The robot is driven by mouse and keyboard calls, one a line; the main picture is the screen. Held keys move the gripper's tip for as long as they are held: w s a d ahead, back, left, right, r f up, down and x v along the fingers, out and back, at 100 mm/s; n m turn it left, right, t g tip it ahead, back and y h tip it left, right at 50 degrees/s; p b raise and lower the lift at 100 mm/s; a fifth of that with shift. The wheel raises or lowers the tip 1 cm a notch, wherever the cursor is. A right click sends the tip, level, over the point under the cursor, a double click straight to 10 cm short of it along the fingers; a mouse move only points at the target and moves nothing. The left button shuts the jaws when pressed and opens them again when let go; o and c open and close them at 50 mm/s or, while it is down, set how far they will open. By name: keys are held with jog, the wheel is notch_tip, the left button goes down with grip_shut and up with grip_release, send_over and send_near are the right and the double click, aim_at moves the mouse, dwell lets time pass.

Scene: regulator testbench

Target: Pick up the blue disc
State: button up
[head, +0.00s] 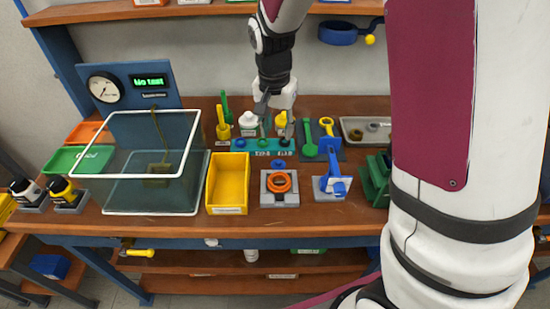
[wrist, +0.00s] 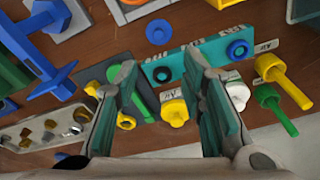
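A flat blue disc (head: 278,164) lies on the table between the teal rack (head: 273,153) and the grey fixture with an orange ring. In the wrist view the blue disc (wrist: 159,32) lies beyond the fingertips, apart from the rack (wrist: 200,56). My gripper (head: 276,124) is above the back of the rack. In the wrist view its fingers (wrist: 160,64) are spread wide with nothing held between them.
The grey fixture with the orange ring (head: 281,181) stands in front of the disc. A yellow bin (head: 228,185) and a clear-walled case (head: 150,200) are to the left. A blue stand (head: 332,184) is to the right. Yellow, green and white tools crowd behind the rack.

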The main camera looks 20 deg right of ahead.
send_over(278, 162)
notch_tip(278, 162, down, 6)
jog(key=shift+w+r, duration=0.1)
jog(key=shift+f, duration=2.7)
jog(key=shift+c, duration=0.2)
jog(key=shift+s, duration=0.2)
jog(key=c, duration=0.8)
grip_shut()
